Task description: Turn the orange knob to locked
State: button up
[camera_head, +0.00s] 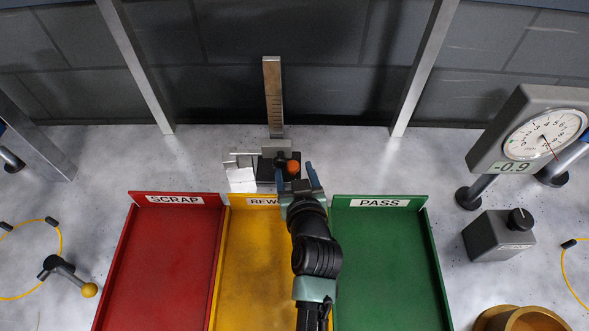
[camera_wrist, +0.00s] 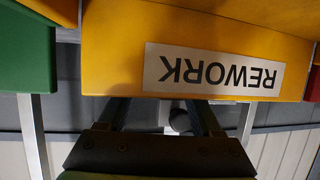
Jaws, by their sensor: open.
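The orange knob (camera_head: 293,166) sits on the right side of a small dark block on the height gauge (camera_head: 273,95), behind the yellow tray. A black knob (camera_head: 281,158) is just left of it. My gripper (camera_head: 295,174) is open and empty, its two blue fingers pointing at the block, one on each side of the orange knob in the picture. I cannot tell whether they touch it. In the wrist view the open fingers (camera_wrist: 160,112) show below the REWORK label, with a dark round part between them. No orange knob can be made out there. Its lock marking is not readable.
Red SCRAP (camera_head: 136,225), yellow REWORK (camera_head: 222,225) and green PASS (camera_head: 428,225) trays lie in front, my arm over the yellow and green ones. A dial gauge (camera_head: 545,135) reading -0.9 and a grey knob box (camera_head: 497,240) stand right. A yellow-ended lever (camera_head: 70,275) is left.

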jog(key=shift+w, duration=0.1)
grip_shut()
dwell(0.3)
jog(key=shift+p, duration=0.3)
jog(key=shift+a+r+m+h+p, duration=0.15)
jog(key=shift+m+h+p, duration=0.4)
jog(key=shift+p, duration=0.55)
jog(key=shift+m+h+p, duration=0.45)
jog(key=shift+h+p, duration=0.2)
jog(key=shift+p, duration=0.3)
jog(key=shift+f, duration=0.25)
